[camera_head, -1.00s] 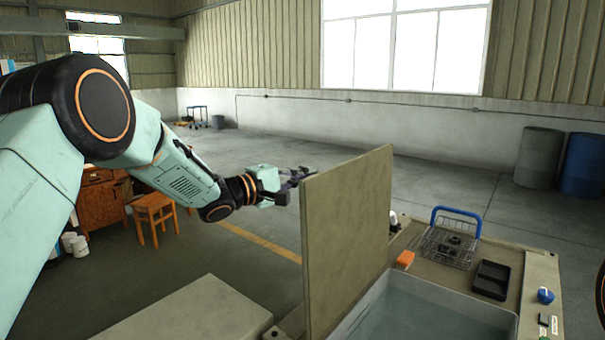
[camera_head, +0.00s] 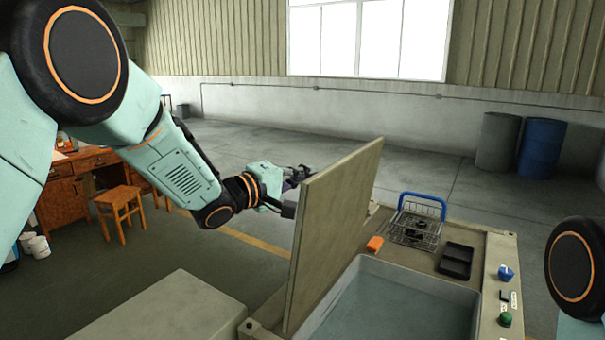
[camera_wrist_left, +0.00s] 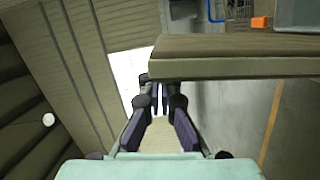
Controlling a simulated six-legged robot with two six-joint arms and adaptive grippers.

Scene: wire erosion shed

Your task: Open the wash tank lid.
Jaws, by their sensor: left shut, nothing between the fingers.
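The wash tank lid (camera_head: 334,222) is a flat olive-grey panel standing raised at the left side of the wash tank (camera_head: 343,271), leaning a little to the left. The tank below is open and holds water. My left gripper (camera_head: 304,172) is behind the lid's left face near its upper edge, shut and empty; the lid may hide part of it. In the left wrist view my shut fingers (camera_wrist_left: 159,95) are beside the lid's edge (camera_wrist_left: 230,68); I cannot tell if they touch it. My right gripper is not in view.
On the tank's deck are a blue-handled wire basket (camera_head: 417,222), a black tray (camera_head: 456,260), an orange block (camera_head: 375,244) and a blue knob (camera_head: 506,272). A low grey box (camera_head: 165,315) stands left of the tank. Drums (camera_head: 541,148) stand far right.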

